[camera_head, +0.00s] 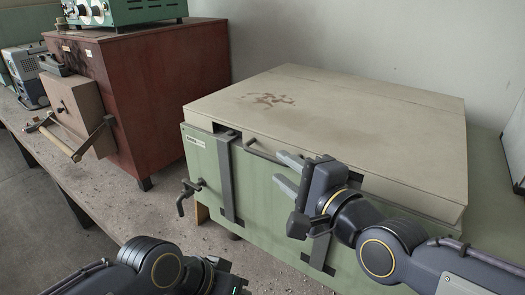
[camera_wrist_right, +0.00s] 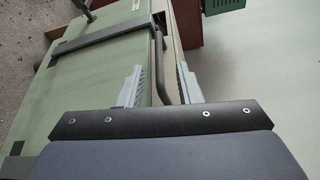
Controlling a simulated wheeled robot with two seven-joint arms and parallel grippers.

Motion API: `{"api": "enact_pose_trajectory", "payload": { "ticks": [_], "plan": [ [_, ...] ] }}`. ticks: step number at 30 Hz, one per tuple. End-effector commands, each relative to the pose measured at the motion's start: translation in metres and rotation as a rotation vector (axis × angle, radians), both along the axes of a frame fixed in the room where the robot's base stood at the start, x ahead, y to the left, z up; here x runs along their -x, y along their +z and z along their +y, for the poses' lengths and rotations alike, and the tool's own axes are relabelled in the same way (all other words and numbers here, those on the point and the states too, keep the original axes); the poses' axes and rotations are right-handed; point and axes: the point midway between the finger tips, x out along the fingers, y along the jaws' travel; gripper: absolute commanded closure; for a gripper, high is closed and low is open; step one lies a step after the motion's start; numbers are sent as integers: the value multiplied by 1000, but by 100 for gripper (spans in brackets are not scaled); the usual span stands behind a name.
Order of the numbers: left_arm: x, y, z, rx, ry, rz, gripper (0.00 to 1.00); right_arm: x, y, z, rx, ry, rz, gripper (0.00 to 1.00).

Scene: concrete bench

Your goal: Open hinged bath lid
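The bath is a green box (camera_head: 265,205) with a flat beige lid (camera_head: 340,110), which lies shut on top. A grey bar handle (camera_head: 262,154) runs along the lid's front edge; its right part is hidden behind my right gripper in the head view. My right gripper (camera_head: 279,172) is open in front of that edge. In the right wrist view the handle (camera_wrist_right: 159,65) runs between the two separated fingers (camera_wrist_right: 160,80), with gaps at both sides; contact is not visible. My left gripper (camera_head: 218,272) is low at the bottom edge, its fingers unclear.
Dark straps (camera_head: 226,180) and a crank-like valve (camera_head: 186,196) are on the bath's front. A red-brown cabinet (camera_head: 150,90) with a boxy door and handle stands left, a green instrument (camera_head: 125,10) on top. The bench (camera_head: 140,215) is bare in front of the cabinet.

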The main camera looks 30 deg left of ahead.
Motion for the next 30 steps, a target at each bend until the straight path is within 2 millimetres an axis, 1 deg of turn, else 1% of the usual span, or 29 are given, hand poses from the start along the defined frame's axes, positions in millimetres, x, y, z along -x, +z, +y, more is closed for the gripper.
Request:
{"api": "enact_pose_trajectory", "payload": {
  "ticks": [6, 12, 16, 23, 24, 30],
  "plan": [
    [0, 12, 0, 0, 0, 0, 100, -14, -2, 32, 5, 2, 2, 68],
    [0, 19, 0, 0, 0, 0, 100, -27, -5, 54, 6, -1, 0, 68],
    [0, 20, 0, 0, 0, 0, 100, -30, -6, 60, 7, -2, -1, 68],
    [0, 19, 0, 0, 0, 0, 100, -31, -7, 60, 7, -3, -3, 68],
    [0, 19, 0, 0, 0, 0, 100, -31, -7, 60, 7, -3, -3, 70],
    [0, 19, 0, 0, 0, 0, 100, -31, -7, 60, 7, -3, -3, 96]
  ]
}}
